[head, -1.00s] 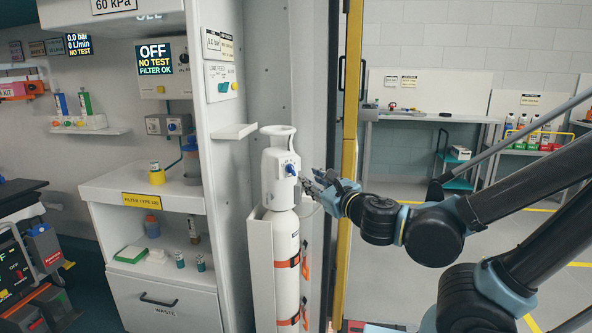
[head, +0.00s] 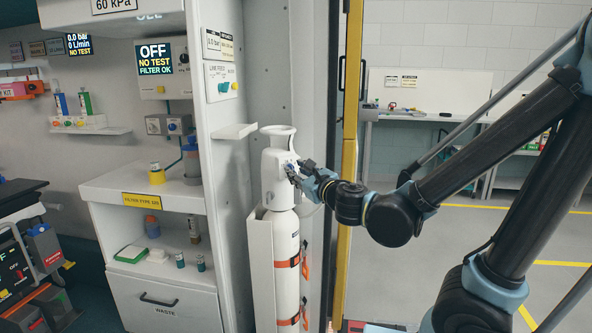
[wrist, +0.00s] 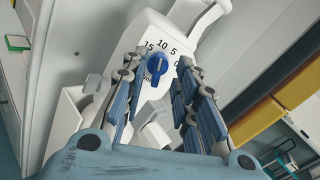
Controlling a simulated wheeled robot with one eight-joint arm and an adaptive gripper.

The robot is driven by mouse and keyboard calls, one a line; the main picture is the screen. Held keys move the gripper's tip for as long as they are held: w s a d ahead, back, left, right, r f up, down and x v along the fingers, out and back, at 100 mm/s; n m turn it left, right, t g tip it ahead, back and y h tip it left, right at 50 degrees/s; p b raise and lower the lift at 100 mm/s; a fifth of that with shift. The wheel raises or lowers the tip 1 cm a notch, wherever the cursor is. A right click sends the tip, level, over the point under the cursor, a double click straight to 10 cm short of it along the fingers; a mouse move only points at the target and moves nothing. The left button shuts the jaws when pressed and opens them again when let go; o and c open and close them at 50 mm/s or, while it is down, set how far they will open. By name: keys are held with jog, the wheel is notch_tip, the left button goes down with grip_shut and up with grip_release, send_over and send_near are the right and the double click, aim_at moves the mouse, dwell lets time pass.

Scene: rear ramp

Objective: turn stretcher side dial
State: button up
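The dial (wrist: 156,67) is a blue knob with a pale pointer line, set among the numbers 15, 10, 5 and 0. It sits on the white head (head: 272,178) of a tall white cylinder (head: 287,240). In the head view my gripper (head: 296,170) is at the right side of this head and covers most or all of the knob. In the wrist view my gripper (wrist: 156,84) is open, with one finger on each side of the knob's line of sight. I cannot tell whether the fingers touch it.
The cylinder stands in a white holder (head: 261,270) beside a grey wall panel. A small white shelf (head: 234,131) juts out to its upper left. A yellow door edge (head: 347,190) rises just behind my gripper. Open floor lies at right.

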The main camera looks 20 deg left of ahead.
jog(key=shift+x, duration=1.1)
grip_shut()
